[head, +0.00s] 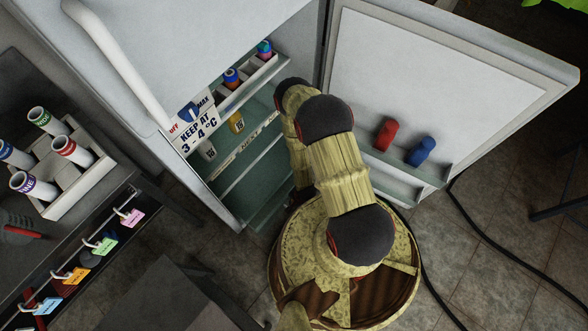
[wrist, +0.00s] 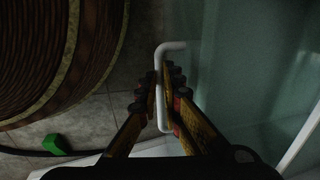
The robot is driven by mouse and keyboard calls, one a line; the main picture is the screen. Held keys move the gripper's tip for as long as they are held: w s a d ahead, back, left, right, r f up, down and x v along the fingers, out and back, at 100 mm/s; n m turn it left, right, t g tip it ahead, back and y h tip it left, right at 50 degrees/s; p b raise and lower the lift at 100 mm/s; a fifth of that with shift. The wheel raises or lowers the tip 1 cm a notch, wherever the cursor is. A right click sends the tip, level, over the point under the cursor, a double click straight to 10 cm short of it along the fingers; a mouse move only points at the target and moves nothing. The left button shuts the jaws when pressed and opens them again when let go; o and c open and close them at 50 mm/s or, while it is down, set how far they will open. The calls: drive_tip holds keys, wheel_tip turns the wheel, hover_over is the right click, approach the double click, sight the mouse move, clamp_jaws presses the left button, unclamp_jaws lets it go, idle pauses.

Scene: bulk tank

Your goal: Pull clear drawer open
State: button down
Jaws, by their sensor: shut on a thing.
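The open fridge (head: 240,60) stands at the upper middle of the head view. A clear greenish drawer (head: 268,210) shows in part at its bottom, beside my arm. In the wrist view, a pale see-through panel, which looks like the drawer (wrist: 235,75), fills the right side. A white bar handle (wrist: 161,62) stands upright in front of it. My gripper (wrist: 160,98) has a finger on each side of the handle and is shut on it. In the head view my arm hides the gripper and the handle.
The fridge door (head: 420,75) is swung open to the right, with a red and a blue item in its door shelf (head: 400,160). A dark counter with a tube rack (head: 75,185) stands at left. A black cable (head: 510,245) lies on the tiled floor.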

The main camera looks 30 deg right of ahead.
drive_tip(key=shift+s+f, duration=0.1)
drive_tip(key=c, duration=2)
unclamp_jaws()
drive_tip(key=shift+o, duration=0.4)
wheel_tip(320, 180, up, 12)
drive_tip(key=s, duration=0.2)
drive_tip(key=shift+d, duration=0.35)
drive_tip(key=shift+s+f, duration=0.1)
